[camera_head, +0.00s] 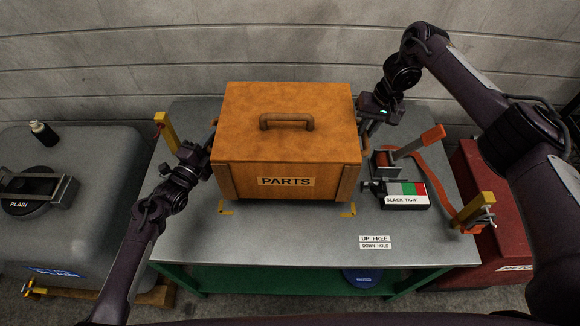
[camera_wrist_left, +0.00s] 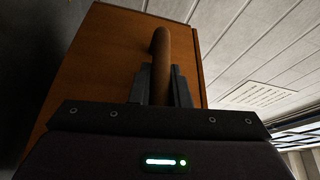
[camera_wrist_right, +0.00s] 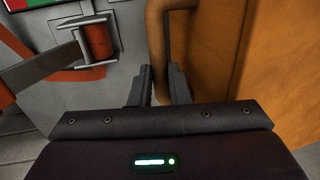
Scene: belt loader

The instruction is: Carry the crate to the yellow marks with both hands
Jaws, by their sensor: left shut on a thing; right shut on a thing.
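The wooden crate (camera_head: 288,152) has a lid handle and a PARTS label. It is over the middle of the grey table, and I cannot tell whether it touches the top. Yellow marks (camera_head: 347,210) show at its front edge, one near each front corner; any others are hidden. My left gripper (camera_head: 207,150) is at the crate's left side, shut on a brown side handle (camera_wrist_left: 162,65) in the left wrist view. My right gripper (camera_head: 362,118) is at the right side, shut on the other side handle (camera_wrist_right: 158,50) in the right wrist view.
A strap tensioner with an orange lever (camera_head: 420,141) and a SLACK TIGHT gauge (camera_head: 404,195) stand close right of the crate. A yellow post (camera_head: 166,130) rises at the table's left. The front strip of the grey table (camera_head: 270,245) is clear. A red case (camera_head: 500,230) stands at right.

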